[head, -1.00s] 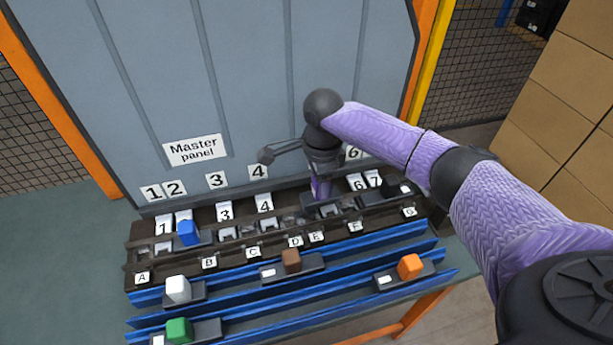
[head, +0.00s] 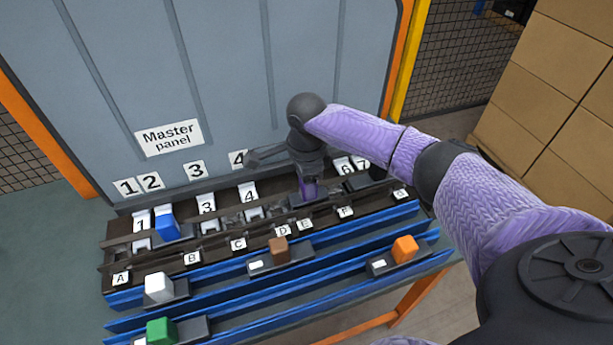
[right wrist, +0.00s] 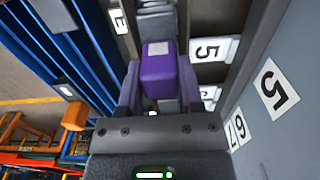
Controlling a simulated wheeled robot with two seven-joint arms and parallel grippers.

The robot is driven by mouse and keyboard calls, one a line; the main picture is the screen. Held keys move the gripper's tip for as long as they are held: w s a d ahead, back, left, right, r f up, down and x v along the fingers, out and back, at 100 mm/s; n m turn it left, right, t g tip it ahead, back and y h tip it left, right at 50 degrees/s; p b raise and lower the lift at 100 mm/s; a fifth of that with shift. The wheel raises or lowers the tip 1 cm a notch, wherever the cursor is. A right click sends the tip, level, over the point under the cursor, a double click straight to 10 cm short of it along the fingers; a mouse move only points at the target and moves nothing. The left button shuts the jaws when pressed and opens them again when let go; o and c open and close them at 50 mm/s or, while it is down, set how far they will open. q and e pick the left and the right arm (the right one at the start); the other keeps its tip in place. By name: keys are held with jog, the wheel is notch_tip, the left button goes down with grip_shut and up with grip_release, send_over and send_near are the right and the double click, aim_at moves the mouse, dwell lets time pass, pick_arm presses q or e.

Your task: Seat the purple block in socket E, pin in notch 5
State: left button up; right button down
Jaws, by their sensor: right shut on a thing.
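The purple block (right wrist: 165,75) is between the two fingers of my right gripper (right wrist: 160,92), which is shut on it. A pale square shows on the block's far end. In the head view my right gripper (head: 308,190) is over the dark socket rail, behind label E (head: 305,225). The wrist view shows label E (right wrist: 120,20) to the upper left of the block and a label 5 (right wrist: 208,50) to its right. The block's underside, pin and notch are hidden, so I cannot tell whether it touches the socket. My left gripper is not in view.
A blue block (head: 167,226) sits at the rail's left. White (head: 159,287), green (head: 160,330), brown (head: 280,249) and orange (head: 404,248) blocks stand on dark carriers along the blue rails. The grey master panel (head: 230,70) rises close behind. Cardboard boxes (head: 550,80) stand at right.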

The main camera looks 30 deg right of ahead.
jog(key=shift+c, duration=0.8)
grip_release()
notch_tip(320, 180, up, 10)
jog(key=p, duration=0.4)
jog(key=shift+f, duration=0.15)
